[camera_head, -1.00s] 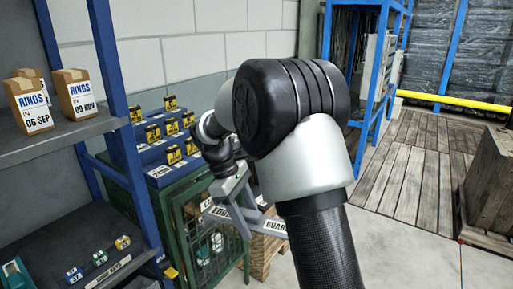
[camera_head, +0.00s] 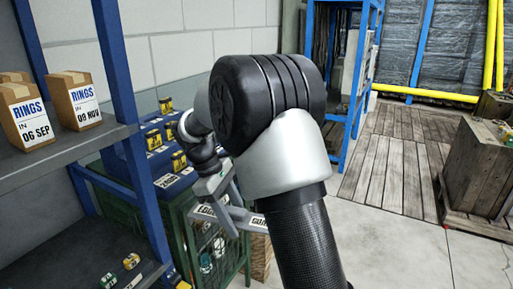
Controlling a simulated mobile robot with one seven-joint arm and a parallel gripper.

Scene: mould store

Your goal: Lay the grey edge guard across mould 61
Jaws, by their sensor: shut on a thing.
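My gripper (camera_head: 229,212) is at the lower middle, partly behind my own arm. It is shut on a grey bar with white lettered labels, the grey edge guard (camera_head: 238,214). The guard is held out in front of the green mesh cabinet, and its right end is partly hidden by my arm. Blue moulds (camera_head: 163,163) with yellow tags stand on top of the cabinet, beyond the gripper. The guard appears apart from them. Their numbers are too small to read, so I cannot tell which is mould 61.
The green mesh cabinet (camera_head: 187,238) stands against the wall. A blue-framed shelf (camera_head: 118,131) at left holds boxes marked RINGS (camera_head: 75,100) and small labelled items below. A wooden crate (camera_head: 474,172) stands at right. Concrete floor (camera_head: 375,235) is clear between.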

